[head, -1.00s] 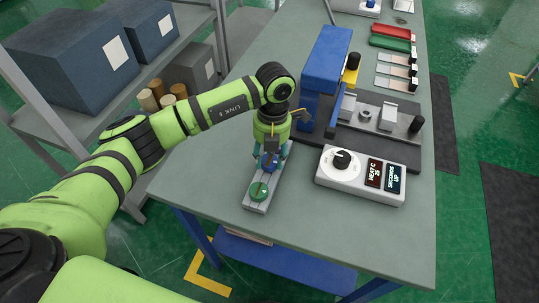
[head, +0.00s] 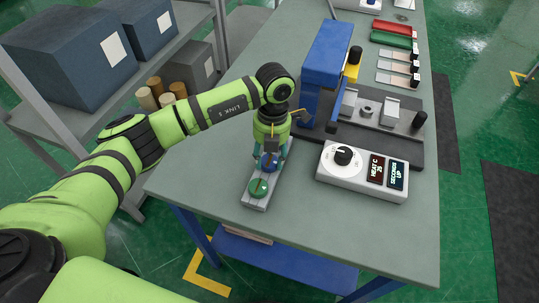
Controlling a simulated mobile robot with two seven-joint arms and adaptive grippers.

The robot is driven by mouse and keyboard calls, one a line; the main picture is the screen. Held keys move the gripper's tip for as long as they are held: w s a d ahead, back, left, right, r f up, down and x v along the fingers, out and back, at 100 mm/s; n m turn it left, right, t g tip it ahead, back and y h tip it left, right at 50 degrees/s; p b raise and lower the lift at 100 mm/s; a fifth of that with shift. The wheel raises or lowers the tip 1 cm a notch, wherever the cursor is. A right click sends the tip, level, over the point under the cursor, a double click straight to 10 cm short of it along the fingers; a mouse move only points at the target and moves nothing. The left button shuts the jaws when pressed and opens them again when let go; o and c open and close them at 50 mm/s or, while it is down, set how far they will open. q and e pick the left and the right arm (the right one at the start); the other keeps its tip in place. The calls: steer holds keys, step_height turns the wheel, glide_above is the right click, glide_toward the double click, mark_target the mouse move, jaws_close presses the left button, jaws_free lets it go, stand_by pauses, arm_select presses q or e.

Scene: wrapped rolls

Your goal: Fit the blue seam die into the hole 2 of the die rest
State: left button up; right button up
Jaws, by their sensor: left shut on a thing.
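The blue seam die (head: 268,161) is between the fingers of my left gripper (head: 271,157), which is shut on it. The gripper points down over the grey die rest (head: 252,201), a narrow block near the table's front left. The die is at the rest, just behind a green die (head: 258,188) that sits at the rest's near end. The fingers and the die hide the hole below, so I cannot tell how deep the die sits. My right gripper is not in view.
A white control box (head: 362,174) with a dial and displays stands to the right. Behind it is a blue press (head: 326,58) on a dark base plate (head: 400,152). Red and green pieces (head: 391,29) lie at the back right. The table's front right is clear.

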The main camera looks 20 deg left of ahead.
arm_select(q)
steer(key=o, duration=1.5)
steer(key=shift+c, duration=0.2)
steer(key=shift+r, duration=0.1)
step_height(320, 180, up, 12)
steer(key=w, duration=0.1)
steer(key=shift+d, duration=0.1)
